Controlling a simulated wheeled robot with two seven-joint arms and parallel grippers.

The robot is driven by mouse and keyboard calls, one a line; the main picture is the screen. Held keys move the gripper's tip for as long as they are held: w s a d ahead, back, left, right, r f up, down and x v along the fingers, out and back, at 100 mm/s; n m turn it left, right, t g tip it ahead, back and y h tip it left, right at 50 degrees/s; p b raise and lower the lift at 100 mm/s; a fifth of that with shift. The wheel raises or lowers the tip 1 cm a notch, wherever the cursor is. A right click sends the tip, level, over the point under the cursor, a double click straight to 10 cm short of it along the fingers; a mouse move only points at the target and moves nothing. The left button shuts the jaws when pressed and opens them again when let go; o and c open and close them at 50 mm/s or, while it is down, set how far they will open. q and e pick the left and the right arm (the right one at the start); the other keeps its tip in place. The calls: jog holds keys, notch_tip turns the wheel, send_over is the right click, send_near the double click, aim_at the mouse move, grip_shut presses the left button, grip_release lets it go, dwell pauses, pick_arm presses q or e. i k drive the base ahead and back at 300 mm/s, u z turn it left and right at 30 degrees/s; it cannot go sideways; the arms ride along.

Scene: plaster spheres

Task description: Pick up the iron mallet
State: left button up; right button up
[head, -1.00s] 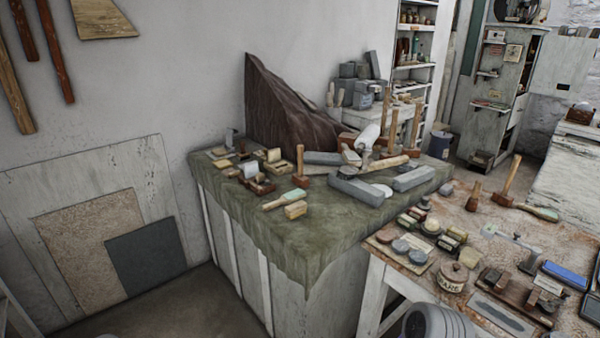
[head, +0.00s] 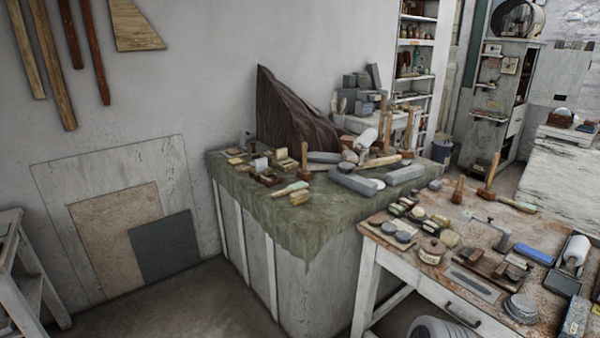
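Several mallets with upright wooden handles are in view, and I cannot tell which, if any, is the iron mallet. One mallet (head: 490,178) and a shorter one (head: 458,189) stand at the far side of the right-hand worktable (head: 398,262). A small mallet (head: 304,163) with a reddish-brown head stands on the cloth-covered bench (head: 305,232). Taller handles (head: 408,132) rise at that bench's back right, their heads partly hidden among grey blocks. Neither of my grippers is in view.
A dark draped mound (head: 290,110) and grey stone blocks (head: 352,182) crowd the bench. Boards (head: 165,247) lean on the wall. Bare floor (head: 180,305) lies in front.

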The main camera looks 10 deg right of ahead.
aim_at(302, 174)
jog(key=u, duration=0.95)
jog(key=i, duration=2.1)
jog(key=z, duration=0.8)
